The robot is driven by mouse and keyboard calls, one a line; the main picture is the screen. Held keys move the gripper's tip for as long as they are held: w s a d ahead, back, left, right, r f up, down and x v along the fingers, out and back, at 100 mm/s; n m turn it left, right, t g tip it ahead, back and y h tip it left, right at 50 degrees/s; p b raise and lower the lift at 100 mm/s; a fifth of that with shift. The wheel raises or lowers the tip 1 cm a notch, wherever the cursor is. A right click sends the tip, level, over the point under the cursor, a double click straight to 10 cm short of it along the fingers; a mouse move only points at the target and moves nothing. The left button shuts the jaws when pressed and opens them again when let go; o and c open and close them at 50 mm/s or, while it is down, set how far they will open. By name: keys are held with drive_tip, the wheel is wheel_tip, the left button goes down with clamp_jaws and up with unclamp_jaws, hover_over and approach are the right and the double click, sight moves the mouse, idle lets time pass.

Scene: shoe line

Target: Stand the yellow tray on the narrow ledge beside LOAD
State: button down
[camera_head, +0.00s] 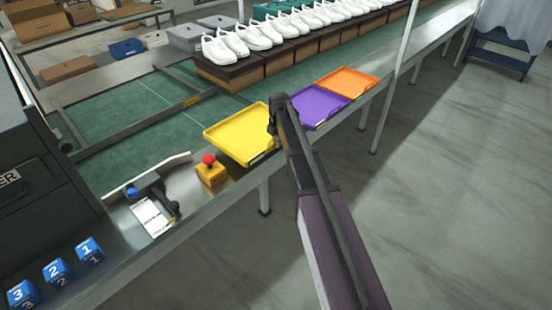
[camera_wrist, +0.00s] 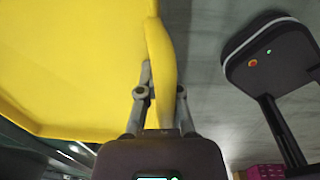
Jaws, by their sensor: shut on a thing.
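The yellow tray (camera_head: 238,136) lies flat-looking at the inner edge of the metal ledge (camera_head: 228,191), left of the other trays. I cannot tell whether it rests there or is slightly raised. My gripper (camera_head: 273,122) is at its right edge. In the wrist view, the yellow tray (camera_wrist: 75,65) fills the left side, and my gripper (camera_wrist: 163,88) is shut on its rim, one finger on each side. A small yellow label (camera_head: 193,99) sits on the line frame behind; its word is too small to read.
A purple tray (camera_head: 318,108) and an orange tray (camera_head: 348,81) lie to the right. A red-topped yellow button box (camera_head: 210,170), a scanner (camera_head: 153,194) and numbered blue cubes (camera_head: 57,271) are to the left. White shoes (camera_head: 258,37) stand on boxes behind. Green belt is clear between.

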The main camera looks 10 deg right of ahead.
drive_tip(key=shift+f+b, duration=0.85)
drive_tip(key=shift+f, duration=0.4)
drive_tip(key=shift+f+b, duration=1.9)
drive_tip(key=shift+f, duration=0.1)
drive_tip(key=c, duration=0.8)
unclamp_jaws()
drive_tip(key=r+p, duration=1.2)
drive_tip(key=shift+s+d+r, duration=0.15)
drive_tip(key=shift+s+d, duration=0.1)
drive_tip(key=shift+s, duration=0.1)
